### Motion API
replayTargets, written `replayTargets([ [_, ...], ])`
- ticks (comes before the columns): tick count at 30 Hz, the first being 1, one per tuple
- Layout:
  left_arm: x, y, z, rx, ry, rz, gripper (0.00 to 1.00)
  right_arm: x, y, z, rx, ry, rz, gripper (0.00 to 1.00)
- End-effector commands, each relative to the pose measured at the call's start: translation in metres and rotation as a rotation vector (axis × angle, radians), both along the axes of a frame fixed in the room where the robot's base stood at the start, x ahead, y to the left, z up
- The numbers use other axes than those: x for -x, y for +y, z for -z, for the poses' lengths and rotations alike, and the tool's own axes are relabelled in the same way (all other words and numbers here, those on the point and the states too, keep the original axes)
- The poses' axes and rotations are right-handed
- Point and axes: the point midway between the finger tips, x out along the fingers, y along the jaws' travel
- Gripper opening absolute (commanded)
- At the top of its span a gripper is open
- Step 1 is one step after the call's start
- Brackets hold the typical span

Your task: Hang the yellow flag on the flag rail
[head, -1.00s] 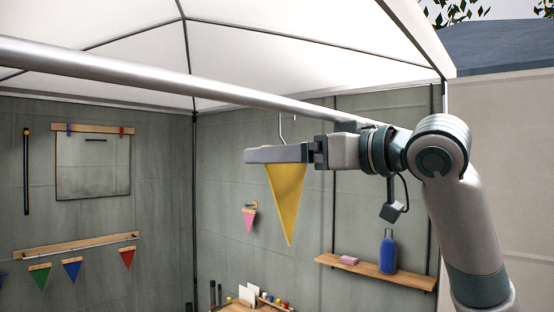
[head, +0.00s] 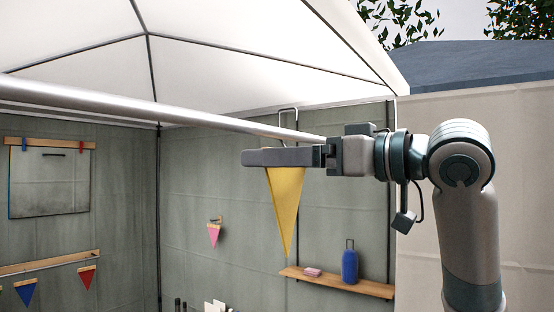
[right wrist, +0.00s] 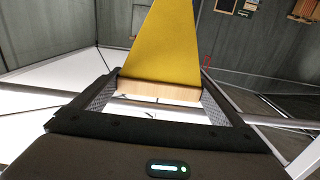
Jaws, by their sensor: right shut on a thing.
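The yellow flag (head: 287,205) hangs point down from my right gripper (head: 262,158). The gripper is shut on the flag's wooden top strip, which shows in the right wrist view (right wrist: 160,88) between the fingers. A wire hook (head: 288,110) rises from the flag's top. In the head view the hook's top shows above a long metal bar (head: 180,116) that crosses the picture; whether it is over, in front of or behind the bar I cannot tell. A wooden rail (head: 50,262) on the left wall carries a blue flag (head: 26,290) and a red flag (head: 87,277). My left gripper is not in view.
A pink flag (head: 213,235) hangs on the back wall. A wooden shelf (head: 335,283) below the gripper holds a blue bottle (head: 350,265) and a pink block (head: 312,272). The canopy roof is above.

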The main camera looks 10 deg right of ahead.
Motion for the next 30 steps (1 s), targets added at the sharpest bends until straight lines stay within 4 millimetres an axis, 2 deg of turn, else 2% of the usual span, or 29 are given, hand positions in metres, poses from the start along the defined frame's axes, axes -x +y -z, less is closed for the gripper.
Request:
replayTargets([
  [1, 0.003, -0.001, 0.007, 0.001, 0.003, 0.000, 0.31, -0.001, 0.001, 0.009, 0.001, 0.003, 0.000, 0.72],
  [9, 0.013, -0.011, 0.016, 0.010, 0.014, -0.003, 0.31, -0.001, 0.001, 0.020, 0.001, 0.001, -0.001, 0.72],
  [23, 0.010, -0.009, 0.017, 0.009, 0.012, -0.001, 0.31, -0.001, 0.002, 0.023, 0.001, 0.001, -0.001, 0.72],
  [24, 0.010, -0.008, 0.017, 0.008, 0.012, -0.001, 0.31, -0.001, 0.002, 0.023, 0.001, 0.001, -0.001, 0.98],
  [30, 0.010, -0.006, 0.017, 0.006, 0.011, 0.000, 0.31, -0.001, 0.002, 0.023, 0.002, 0.002, -0.001, 1.00],
])
